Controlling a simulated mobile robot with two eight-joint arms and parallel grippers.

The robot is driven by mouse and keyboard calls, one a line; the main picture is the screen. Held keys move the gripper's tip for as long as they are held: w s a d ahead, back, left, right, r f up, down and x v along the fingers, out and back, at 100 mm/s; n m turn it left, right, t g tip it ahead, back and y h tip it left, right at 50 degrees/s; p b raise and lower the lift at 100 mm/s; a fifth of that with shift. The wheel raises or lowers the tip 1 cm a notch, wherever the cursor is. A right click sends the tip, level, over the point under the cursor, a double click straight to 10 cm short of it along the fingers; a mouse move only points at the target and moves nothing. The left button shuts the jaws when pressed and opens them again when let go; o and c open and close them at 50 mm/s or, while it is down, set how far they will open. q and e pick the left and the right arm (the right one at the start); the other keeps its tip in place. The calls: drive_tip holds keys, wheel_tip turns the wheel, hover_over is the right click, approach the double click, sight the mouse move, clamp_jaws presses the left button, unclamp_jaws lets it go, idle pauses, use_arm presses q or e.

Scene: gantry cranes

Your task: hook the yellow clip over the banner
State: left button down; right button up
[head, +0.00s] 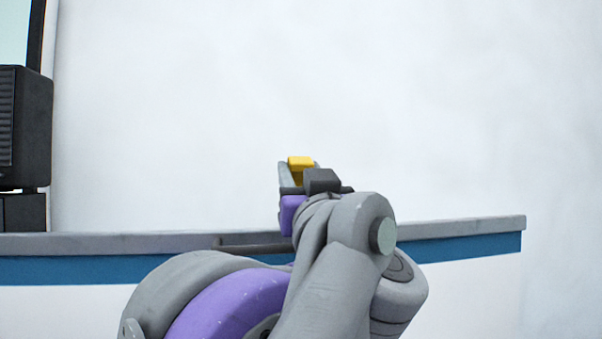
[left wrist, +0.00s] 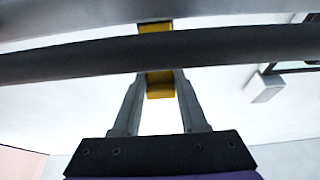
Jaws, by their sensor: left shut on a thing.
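My left gripper (head: 298,172) is shut on the yellow clip (head: 300,161). In the head view the clip's top shows between the fingers, above the grey top edge of a long panel. This panel, with a blue band (head: 90,269) and a white face below, looks like the banner. In the left wrist view the yellow clip (left wrist: 159,90) sits between the finger ends, and a dark bar (left wrist: 235,45) crosses in front of it, hiding its middle. I cannot tell whether the clip touches the banner. My right gripper is not in view.
Black equipment (head: 28,130) stands at the far left of the head view. A short dark bar (head: 250,248) shows beside my arm. The space above the panel is a clear pale wall. A small grey box (left wrist: 266,90) shows in the wrist view.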

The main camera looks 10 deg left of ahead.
use_arm(q)
drive_tip(key=shift+f, duration=0.1)
drive_tip(key=shift+s+f+t, duration=0.25)
drive_tip(key=shift+f+t, duration=0.05)
drive_tip(key=shift+t, duration=0.5)
drive_tip(key=shift+s+d+f+t+y, duration=0.15)
drive_tip(key=shift+t+y, duration=0.25)
drive_tip(key=shift+t, duration=0.2)
drive_tip(key=shift+c, duration=2.2)
unclamp_jaws()
